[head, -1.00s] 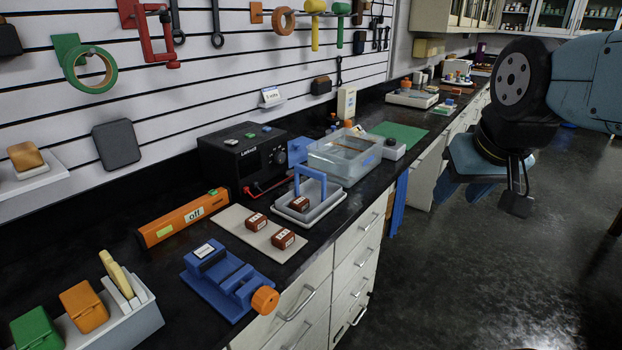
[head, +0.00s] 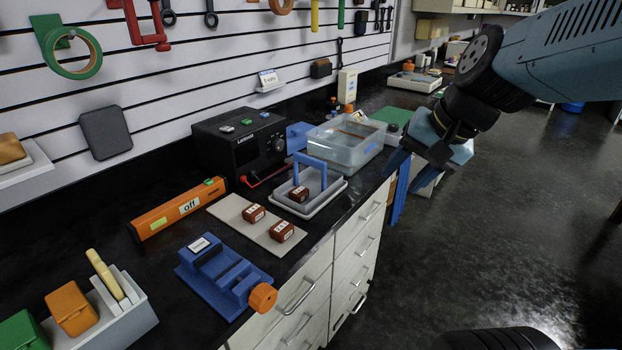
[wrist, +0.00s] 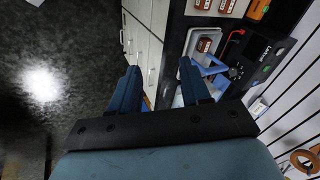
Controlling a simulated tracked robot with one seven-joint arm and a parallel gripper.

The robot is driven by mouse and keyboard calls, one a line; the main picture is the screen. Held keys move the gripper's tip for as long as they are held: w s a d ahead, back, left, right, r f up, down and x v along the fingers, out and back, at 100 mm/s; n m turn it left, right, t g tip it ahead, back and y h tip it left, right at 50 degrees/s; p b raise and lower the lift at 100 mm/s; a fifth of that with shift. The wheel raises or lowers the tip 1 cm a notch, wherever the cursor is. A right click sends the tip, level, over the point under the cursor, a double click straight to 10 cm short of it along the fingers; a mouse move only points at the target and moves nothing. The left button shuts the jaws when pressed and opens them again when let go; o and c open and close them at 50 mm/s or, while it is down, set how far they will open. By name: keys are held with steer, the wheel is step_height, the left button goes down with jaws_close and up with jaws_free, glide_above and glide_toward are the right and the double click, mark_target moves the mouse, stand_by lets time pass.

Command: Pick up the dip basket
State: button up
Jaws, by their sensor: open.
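The dip basket (head: 322,192) appears as a shallow grey tray with an upright blue handle (head: 310,160), standing on the black counter. A small brown labelled block (head: 299,194) sits in it. In the wrist view the basket (wrist: 208,36) is at upper right, its blue handle beyond my right-hand fingertip. My gripper (head: 411,172) is open and empty, to the right of the basket, over or just past the counter's front edge. My gripper's two fingers (wrist: 160,68) show apart in the wrist view, with the drawer fronts between them.
A clear water-filled tub (head: 345,148) stands just behind the basket, close to my gripper. A black power box (head: 240,150) is behind left. Two brown blocks lie on a beige mat (head: 235,217), with a blue vise (head: 222,275) in front. The floor on the right is open.

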steer(key=w+a+f+m+y, duration=0.2)
steer(key=w+a+m+y, duration=0.2)
steer(key=w+a+m, duration=0.15)
steer(key=m+t+y, duration=0.3)
steer(key=m+t, duration=0.1)
steer(key=m, duration=1.2)
glide_toward(312, 158)
steer(key=shift+t, duration=0.3)
steer(key=x, duration=1.1)
steer(key=shift+s+a+f, duration=0.1)
steer(key=shift+s+f, duration=0.05)
jaws_close()
